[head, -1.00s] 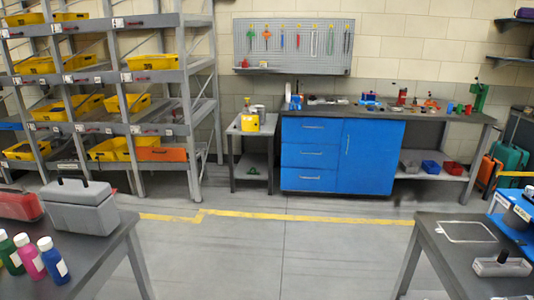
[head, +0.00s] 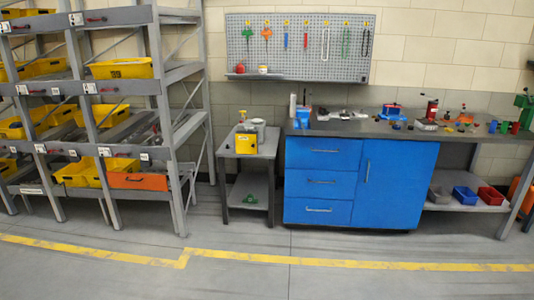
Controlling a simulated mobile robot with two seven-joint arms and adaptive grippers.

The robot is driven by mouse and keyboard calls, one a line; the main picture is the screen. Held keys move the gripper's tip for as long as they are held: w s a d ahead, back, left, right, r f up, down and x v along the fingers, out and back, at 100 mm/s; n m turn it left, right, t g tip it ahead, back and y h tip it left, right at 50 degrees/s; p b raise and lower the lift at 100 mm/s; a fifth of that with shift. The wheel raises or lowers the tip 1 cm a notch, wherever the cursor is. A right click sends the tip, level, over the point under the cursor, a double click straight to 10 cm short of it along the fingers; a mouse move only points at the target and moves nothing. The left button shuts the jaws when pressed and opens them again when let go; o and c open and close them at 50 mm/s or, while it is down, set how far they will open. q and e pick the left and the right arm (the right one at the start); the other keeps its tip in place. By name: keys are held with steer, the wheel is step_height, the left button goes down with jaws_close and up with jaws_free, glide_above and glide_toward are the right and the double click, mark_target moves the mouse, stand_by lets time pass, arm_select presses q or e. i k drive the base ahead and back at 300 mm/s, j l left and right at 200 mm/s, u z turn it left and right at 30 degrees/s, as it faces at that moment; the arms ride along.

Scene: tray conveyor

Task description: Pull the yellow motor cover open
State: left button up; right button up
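No part that I can clearly tell as a yellow motor cover shows in the head view. A small yellow box-like thing (head: 246,145) with a darker top part stands on the small grey side table (head: 228,151), left of the blue cabinet; whether it is a motor cover I cannot tell. Neither of my grippers is in the picture.
A blue cabinet (head: 318,183) with drawers and a door carries a cluttered dark worktop. A grey rack (head: 170,100) with yellow bins (head: 122,68) stands at left. A tool pegboard (head: 300,47) hangs on the wall. The floor (head: 330,285) ahead is clear, crossed by a yellow line (head: 350,262).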

mark_target(245, 145)
steer(key=i, duration=3.3)
